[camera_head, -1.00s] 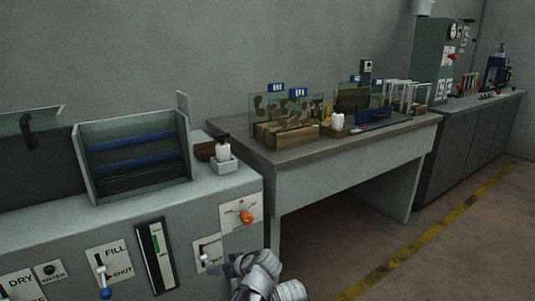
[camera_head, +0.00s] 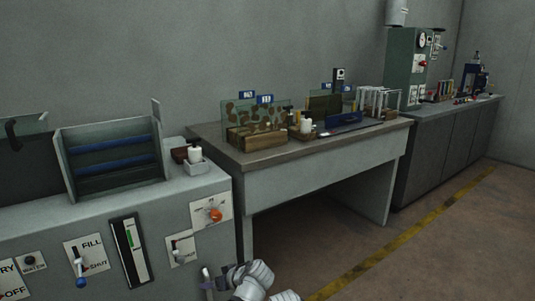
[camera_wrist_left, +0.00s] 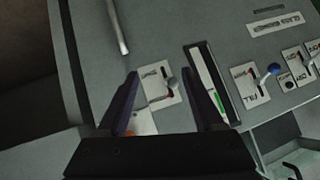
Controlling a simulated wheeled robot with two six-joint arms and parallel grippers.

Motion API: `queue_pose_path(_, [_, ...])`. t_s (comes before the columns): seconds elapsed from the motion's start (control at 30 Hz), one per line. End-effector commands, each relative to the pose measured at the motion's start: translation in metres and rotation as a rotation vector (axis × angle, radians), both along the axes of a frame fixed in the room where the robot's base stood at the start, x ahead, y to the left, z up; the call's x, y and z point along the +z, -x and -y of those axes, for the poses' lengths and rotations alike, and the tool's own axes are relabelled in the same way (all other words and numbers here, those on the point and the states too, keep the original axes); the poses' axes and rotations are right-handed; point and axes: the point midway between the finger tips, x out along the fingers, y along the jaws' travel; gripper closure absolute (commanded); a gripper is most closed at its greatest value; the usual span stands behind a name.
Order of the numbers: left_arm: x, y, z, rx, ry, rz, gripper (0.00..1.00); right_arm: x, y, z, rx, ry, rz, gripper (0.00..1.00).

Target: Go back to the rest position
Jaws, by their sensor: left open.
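My left gripper (camera_wrist_left: 163,82) is open and empty in the left wrist view, its two dark fingers apart. A small white-plated lever switch (camera_wrist_left: 158,85) shows between and beyond the fingers; I cannot tell the exact gap. In the head view my left arm's pale wrist is at the bottom edge, in front of the grey control cabinet (camera_head: 212,248), with the fingertips mostly hidden. The same lever switch (camera_head: 181,250) is on the cabinet front, up and left of the wrist. My right gripper is in neither view.
The cabinet front carries an orange knob (camera_head: 215,215), a gauge (camera_head: 130,250), a blue-tipped fill lever (camera_head: 81,280) and a pale rod (camera_wrist_left: 117,25). A workbench (camera_head: 320,165) with glass panels and tools stands right. Floor with a yellow stripe (camera_head: 400,240) is clear.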

Motion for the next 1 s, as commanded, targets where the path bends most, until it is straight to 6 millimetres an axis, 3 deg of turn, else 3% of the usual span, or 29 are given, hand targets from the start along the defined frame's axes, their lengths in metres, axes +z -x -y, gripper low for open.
queue_pose_path(0.27, [-0.020, 0.023, -0.015, -0.033, 0.053, -0.143, 0.31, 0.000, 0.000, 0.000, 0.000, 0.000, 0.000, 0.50])
queue_pose_path(0.57, [-0.050, 0.062, -0.028, -0.135, 0.174, -0.367, 0.31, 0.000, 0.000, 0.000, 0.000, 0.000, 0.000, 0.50])
queue_pose_path(1.0, [-0.077, 0.119, -0.023, -0.404, 0.408, -0.606, 0.31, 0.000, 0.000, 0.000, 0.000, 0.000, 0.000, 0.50])
